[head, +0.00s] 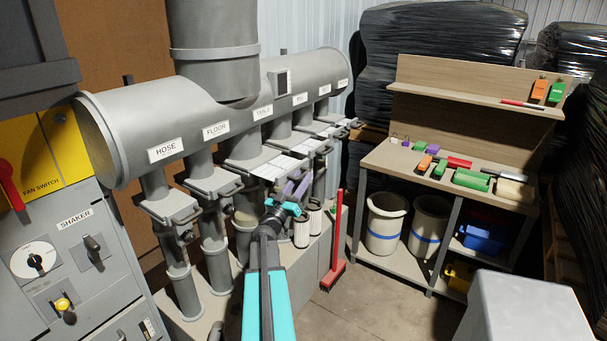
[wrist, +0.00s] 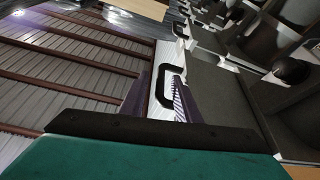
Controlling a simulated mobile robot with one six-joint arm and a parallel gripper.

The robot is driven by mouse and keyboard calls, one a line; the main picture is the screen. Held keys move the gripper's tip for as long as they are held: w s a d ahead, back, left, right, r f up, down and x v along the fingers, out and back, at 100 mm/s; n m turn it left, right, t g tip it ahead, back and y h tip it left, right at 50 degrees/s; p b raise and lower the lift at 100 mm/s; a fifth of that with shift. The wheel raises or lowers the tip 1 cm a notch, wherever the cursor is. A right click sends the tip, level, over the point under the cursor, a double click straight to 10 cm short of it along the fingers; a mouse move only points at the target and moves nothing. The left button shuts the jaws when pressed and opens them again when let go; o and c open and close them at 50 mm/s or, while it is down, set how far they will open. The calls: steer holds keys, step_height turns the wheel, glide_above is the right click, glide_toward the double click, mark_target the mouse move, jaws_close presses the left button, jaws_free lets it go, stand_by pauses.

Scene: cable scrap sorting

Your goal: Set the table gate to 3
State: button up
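The table gate (head: 246,161) is on the pipe below the TABLE label (head: 263,112), third from the left on the grey duct. A pale slide plate (head: 279,167) sticks out of it toward my gripper (head: 297,187). In the wrist view a black loop handle (wrist: 157,93) on a white plate lies between the dark purple fingers of my gripper (wrist: 160,88). The fingers stand apart, with a gap around part of the handle. I cannot tell whether they touch it. The marks on the plate are too small to read.
The hose gate (head: 166,207) and floor gate (head: 214,182) stand to the left, with handles close to their pipes. More gates with pale plates crowd the right. A red broom (head: 333,270) stands beside the grey base. A wooden workbench (head: 400,163) is further right.

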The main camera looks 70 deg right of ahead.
steer(key=shift+x, duration=1.15)
jaws_close()
